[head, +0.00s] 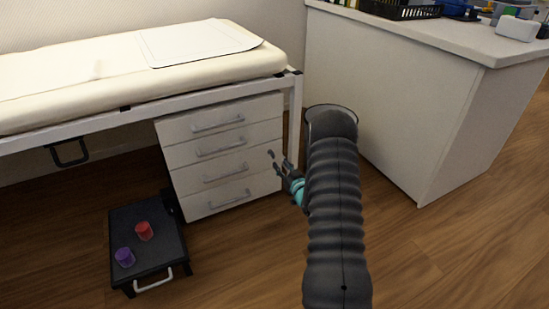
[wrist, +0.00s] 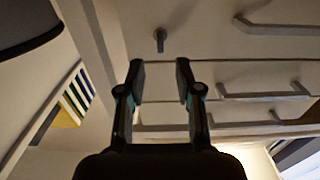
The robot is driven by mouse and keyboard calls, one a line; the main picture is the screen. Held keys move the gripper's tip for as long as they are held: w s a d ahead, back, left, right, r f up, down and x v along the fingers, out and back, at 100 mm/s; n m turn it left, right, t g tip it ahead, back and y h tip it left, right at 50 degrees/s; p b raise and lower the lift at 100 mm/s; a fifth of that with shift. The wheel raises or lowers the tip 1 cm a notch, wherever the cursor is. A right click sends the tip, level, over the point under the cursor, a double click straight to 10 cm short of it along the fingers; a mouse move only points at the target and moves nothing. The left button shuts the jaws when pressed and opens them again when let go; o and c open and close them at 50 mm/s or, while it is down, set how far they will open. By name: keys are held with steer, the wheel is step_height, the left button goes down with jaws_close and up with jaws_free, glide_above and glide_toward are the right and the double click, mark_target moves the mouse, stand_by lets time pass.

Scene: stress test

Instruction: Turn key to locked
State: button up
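A white drawer cabinet (head: 262,112) with several grey-handled drawers stands under the padded bed. In the wrist view, a small grey key-like piece (wrist: 159,40) sticks out from the cabinet front (wrist: 200,45), left of a drawer handle (wrist: 272,27). My gripper (wrist: 159,66) is open and empty, its two fingertips apart. The key piece shows just beyond the gap between them, with nothing gripped. In the head view my gripper (head: 279,159) is in front of the cabinet's right side. I cannot make out the key there, nor read its turn angle.
A black step stool (head: 160,254) with a red cup (head: 143,231) and a purple cup (head: 124,257) stands at lower left. The bed (head: 60,85) overhangs the cabinet, with a frame leg (head: 296,115) beside it. A white counter (head: 400,100) stands right. Wood floor is clear at lower right.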

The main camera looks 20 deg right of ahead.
mark_target(274, 156)
steer(key=w, duration=0.6)
steer(key=shift+w+a, duration=0.15)
steer(key=shift+w, duration=0.2)
jaws_close()
